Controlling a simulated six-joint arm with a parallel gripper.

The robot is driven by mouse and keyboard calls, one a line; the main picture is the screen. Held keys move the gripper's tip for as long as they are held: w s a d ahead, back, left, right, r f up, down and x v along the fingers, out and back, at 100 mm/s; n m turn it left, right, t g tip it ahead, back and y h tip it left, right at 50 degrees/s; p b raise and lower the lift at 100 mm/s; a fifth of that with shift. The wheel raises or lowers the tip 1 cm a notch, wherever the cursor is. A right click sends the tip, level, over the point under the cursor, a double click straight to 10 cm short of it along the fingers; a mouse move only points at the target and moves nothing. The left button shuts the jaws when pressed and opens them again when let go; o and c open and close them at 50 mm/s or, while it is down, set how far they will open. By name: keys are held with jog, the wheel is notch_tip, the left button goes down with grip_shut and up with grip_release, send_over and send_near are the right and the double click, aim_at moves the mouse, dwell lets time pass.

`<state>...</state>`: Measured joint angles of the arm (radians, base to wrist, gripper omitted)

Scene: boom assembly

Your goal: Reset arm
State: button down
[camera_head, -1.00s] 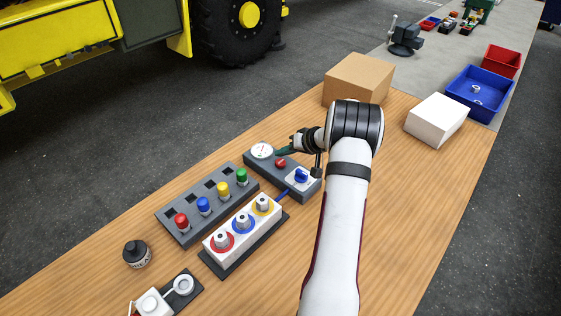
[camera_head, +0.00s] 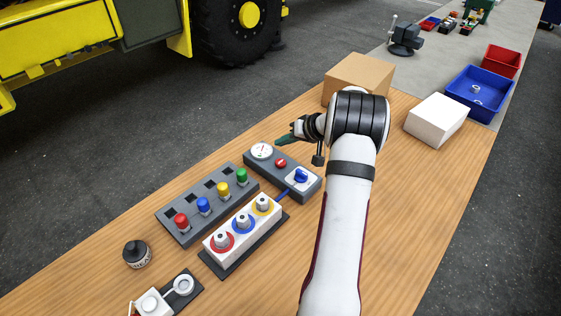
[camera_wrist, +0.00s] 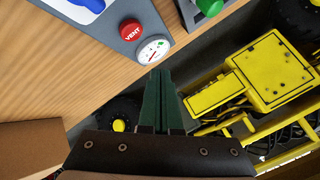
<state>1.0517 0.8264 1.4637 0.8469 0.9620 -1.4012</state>
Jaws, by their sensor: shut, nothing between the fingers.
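My gripper (camera_head: 283,139) hangs above the far end of the control box (camera_head: 273,175), its green fingers pointing left and apart from everything. It also shows in the wrist view (camera_wrist: 162,75), with the two fingers together and nothing between them. The control box has a round gauge (camera_head: 262,151), a red VENT button (camera_head: 281,163) and a blue knob (camera_head: 301,176) on a white plate. In the wrist view the gauge (camera_wrist: 152,49) and button (camera_wrist: 131,30) lie just beyond the fingertips.
A grey rack (camera_head: 187,228) holds red, blue, yellow and green capped pegs. A white block (camera_head: 219,251) with ringed fittings stands in front. A cardboard box (camera_head: 358,80), white box (camera_head: 437,119) and blue bin (camera_head: 480,92) stand behind.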

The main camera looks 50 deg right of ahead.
jog(key=s+a+r+n+g+y, duration=0.15)
jog(key=a+r, duration=0.25)
jog(key=a, duration=0.6)
jog(key=a+r+g+y, duration=0.1)
jog(key=a+r+g, duration=0.15)
jog(key=a, duration=0.65)
jog(key=s+a+r+n+g+y, duration=0.1)
jog(key=a+r, duration=0.3)
jog(key=a, duration=0.6)
jog(key=s+a+g+h, duration=0.1)
jog(key=s+a, duration=0.3)
jog(key=s, duration=0.4)
jog(key=s+a+g, duration=0.2)
jog(key=s+a, duration=0.3)
jog(key=s, duration=0.3)
jog(key=s+a+f+g+h, duration=0.1)
jog(key=s+a, duration=0.3)
jog(key=s, duration=0.4)
jog(key=shift+a+h, duration=0.35)
